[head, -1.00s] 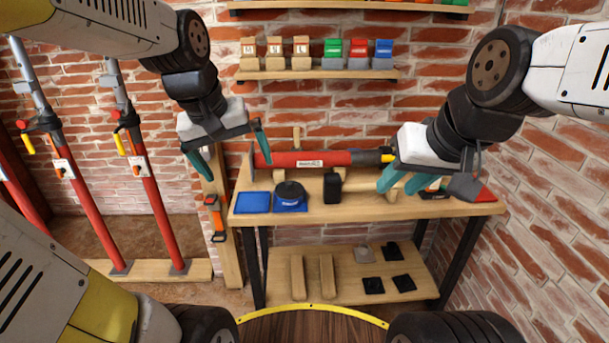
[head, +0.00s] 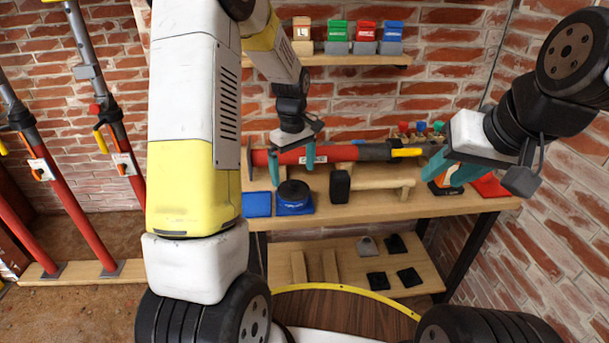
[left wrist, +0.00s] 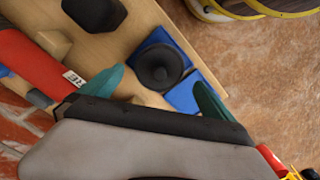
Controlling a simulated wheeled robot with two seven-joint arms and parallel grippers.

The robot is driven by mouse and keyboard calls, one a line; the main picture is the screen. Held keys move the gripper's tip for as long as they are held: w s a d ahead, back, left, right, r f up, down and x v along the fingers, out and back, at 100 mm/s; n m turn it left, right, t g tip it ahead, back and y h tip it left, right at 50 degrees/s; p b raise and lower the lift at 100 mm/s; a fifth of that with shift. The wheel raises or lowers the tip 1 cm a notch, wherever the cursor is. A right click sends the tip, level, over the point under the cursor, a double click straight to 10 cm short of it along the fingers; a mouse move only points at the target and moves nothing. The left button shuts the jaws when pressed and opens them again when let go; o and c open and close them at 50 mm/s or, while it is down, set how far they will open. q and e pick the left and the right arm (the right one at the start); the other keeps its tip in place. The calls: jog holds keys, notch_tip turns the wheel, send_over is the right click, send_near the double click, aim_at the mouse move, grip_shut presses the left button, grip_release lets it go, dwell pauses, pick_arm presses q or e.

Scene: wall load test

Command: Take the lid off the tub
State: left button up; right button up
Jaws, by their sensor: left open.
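The tub (head: 296,208) is a low blue container on the workbench, with a round black lid (head: 293,190) seated on top. In the left wrist view the lid (left wrist: 158,68) lies between the fingertips in the picture, with the blue tub (left wrist: 178,40) around it. My left gripper (head: 291,164) is open and empty, pointing down above and behind the lid in the head view. I see no contact with the lid. My right gripper (head: 452,173) looks open, with its fingers apart over the right part of the bench, away from the tub.
A flat blue square (head: 257,204) lies just left of the tub. A black-headed mallet (head: 340,187) lies to its right. A long red tool (head: 320,158) lies behind the tub. An orange-and-black tool (head: 440,187) lies near my right gripper. Bins stand on the wall shelf (head: 365,60).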

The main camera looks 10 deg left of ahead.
aim_at(293, 182)
pick_arm(q)
notch_tip(293, 182, down, 5)
jog(key=shift+w+a, duration=0.1)
jog(key=shift+a, duration=0.05)
jog(key=c, duration=1.1)
jog(key=shift+r, duration=0.15)
